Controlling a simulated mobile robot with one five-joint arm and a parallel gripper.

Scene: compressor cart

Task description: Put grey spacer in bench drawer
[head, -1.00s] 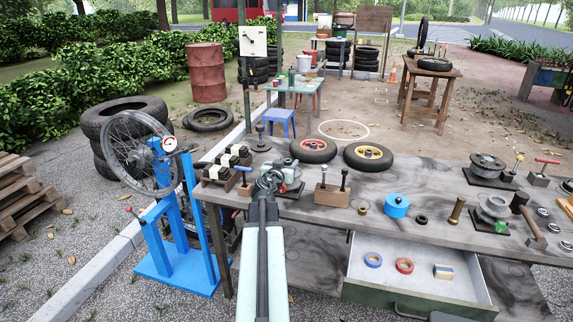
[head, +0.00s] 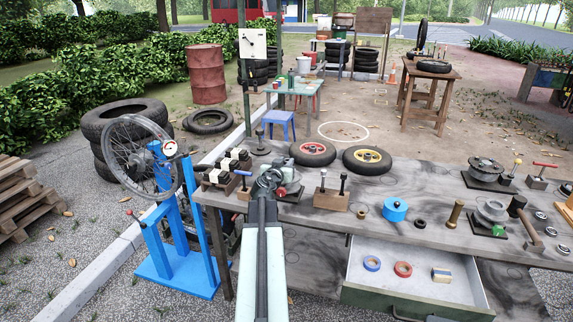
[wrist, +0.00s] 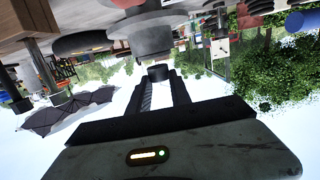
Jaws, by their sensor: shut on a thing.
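My gripper (head: 268,182) is over the left part of the bench, beside the blocks at its left end. In the wrist view my gripper (wrist: 160,78) is shut on a small dark grey round piece, which I take for the grey spacer (wrist: 158,72). In the head view I cannot make the piece out clearly against my gripper. The bench drawer (head: 415,298) is pulled open under the bench, to the right of my arm. Inside lie a blue tape ring, a red tape ring and a tan and blue roll, with bare floor around them.
The bench top (head: 420,238) carries a wooden block with upright pegs (head: 331,198), a blue round part (head: 395,210), a brass cylinder (head: 454,214) and two small tyres at its back edge. A blue stand with a spoked wheel (head: 137,155) is at the left.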

